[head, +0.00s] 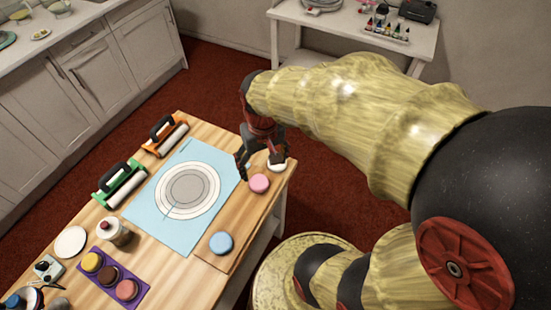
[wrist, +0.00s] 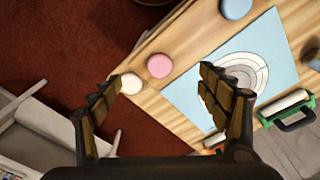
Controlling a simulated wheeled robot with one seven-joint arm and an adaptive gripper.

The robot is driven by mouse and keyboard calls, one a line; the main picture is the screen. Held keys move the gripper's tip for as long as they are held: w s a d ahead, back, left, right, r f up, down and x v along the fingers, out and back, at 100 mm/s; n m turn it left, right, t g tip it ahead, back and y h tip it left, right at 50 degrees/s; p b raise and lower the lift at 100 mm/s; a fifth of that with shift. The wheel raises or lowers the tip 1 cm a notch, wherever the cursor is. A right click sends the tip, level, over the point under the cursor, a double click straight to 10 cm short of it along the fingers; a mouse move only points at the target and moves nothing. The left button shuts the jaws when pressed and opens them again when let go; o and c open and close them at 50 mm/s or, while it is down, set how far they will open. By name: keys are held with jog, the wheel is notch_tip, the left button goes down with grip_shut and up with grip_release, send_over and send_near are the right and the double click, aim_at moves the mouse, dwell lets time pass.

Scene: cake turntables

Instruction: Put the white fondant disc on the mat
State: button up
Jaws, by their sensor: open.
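The white fondant disc (head: 277,167) lies near the right corner of the wooden table, partly hidden by my gripper in the head view. In the wrist view the white disc (wrist: 131,84) shows just beside the tip of the left finger. The blue mat (head: 211,169) with printed rings lies flat on the table, left of my gripper in the head view. It also shows in the wrist view (wrist: 277,42). My gripper (head: 259,168) is open and empty above the table corner. Its fingers (wrist: 165,82) are spread wide in the wrist view.
A pink disc (head: 259,183) lies close to the white one. A blue disc (head: 221,243) lies further along the wooden board. Green (head: 120,185) and orange (head: 165,136) rollers stand beyond the mat. A purple tray (head: 99,279) holds several coloured discs.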

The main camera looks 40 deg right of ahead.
jog(key=w+d+f+m+g+p, duration=0.1)
jog(key=w+d+f+m+p, duration=0.1)
jog(key=w+d+f+m, duration=0.4)
jog(key=w+d+f+m+p, duration=0.2)
jog(key=w+d+f, duration=0.1)
jog(key=d+f, duration=0.45)
jog(key=shift+w+f+b, duration=0.1)
jog(key=shift+f+b, duration=1)
jog(key=shift+f, duration=2.65)
jog(key=shift+c, duration=1.3)
jog(key=c, duration=1.1)
jog(key=shift+c, duration=0.3)
jog(key=shift+r, duration=0.2)
